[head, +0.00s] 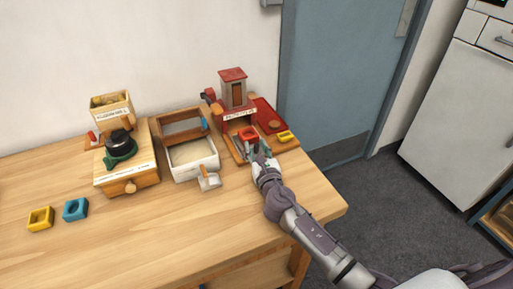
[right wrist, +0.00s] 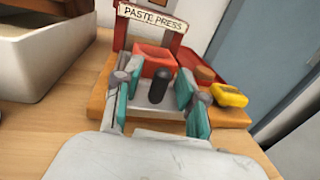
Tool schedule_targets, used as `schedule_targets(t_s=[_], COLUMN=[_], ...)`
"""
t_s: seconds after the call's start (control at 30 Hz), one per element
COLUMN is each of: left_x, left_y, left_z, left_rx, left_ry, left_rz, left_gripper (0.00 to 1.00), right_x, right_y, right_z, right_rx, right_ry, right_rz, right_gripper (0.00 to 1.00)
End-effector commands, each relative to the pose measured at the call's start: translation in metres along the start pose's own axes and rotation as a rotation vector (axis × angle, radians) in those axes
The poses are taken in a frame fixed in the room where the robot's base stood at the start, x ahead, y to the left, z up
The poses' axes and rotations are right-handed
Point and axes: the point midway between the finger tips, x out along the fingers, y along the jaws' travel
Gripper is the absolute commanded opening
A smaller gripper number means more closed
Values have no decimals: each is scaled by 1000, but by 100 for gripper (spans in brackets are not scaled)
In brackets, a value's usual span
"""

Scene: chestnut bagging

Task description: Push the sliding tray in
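The paste press (head: 238,112), a red tower on a wooden base, stands near the right end of the table; its sign shows in the right wrist view (right wrist: 152,20). A light grey plate, seemingly the sliding tray (right wrist: 146,112), lies at its front with a black upright knob (right wrist: 159,86). A red block (right wrist: 154,60) sits behind the knob, under the press; it also shows in the head view (head: 247,133). My right gripper (right wrist: 158,76) is open, its teal pads either side of the knob with gaps visible. In the head view the gripper (head: 256,152) partly hides the tray. My left gripper is out of view.
A yellow mould (head: 286,137) and a red side tray (head: 269,117) are right of the press. Left are a white-fronted box (head: 195,172), a scoop (head: 209,182) and a wooden station (head: 127,175). Yellow (head: 40,218) and blue (head: 76,208) moulds lie far left. The front table is clear.

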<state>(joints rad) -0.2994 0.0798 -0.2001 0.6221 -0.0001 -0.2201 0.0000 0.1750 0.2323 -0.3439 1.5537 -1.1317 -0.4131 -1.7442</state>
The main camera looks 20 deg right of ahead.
Motion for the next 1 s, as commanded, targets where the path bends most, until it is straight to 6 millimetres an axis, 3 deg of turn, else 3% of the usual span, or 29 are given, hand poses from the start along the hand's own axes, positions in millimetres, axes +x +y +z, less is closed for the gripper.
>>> schedule_targets(t_s=[0.03, 0.23, 0.57, 0.8, 1.0], left_x=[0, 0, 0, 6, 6], left_y=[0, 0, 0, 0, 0], left_z=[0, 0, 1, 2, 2], left_rx=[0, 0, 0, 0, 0], left_ry=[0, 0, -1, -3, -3], left_rz=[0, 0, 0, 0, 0], left_gripper=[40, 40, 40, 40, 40], right_x=[0, 0, 0, 29, 34], right_y=[0, 0, 0, 5, 6], right_z=[0, 0, 0, 0, 0], right_rx=[0, 0, 0, 0, 1], right_ry=[0, 0, 0, -2, 0], right_rz=[0, 0, 0, 1, 0], right_gripper=[31, 0, 0, 0, 0])
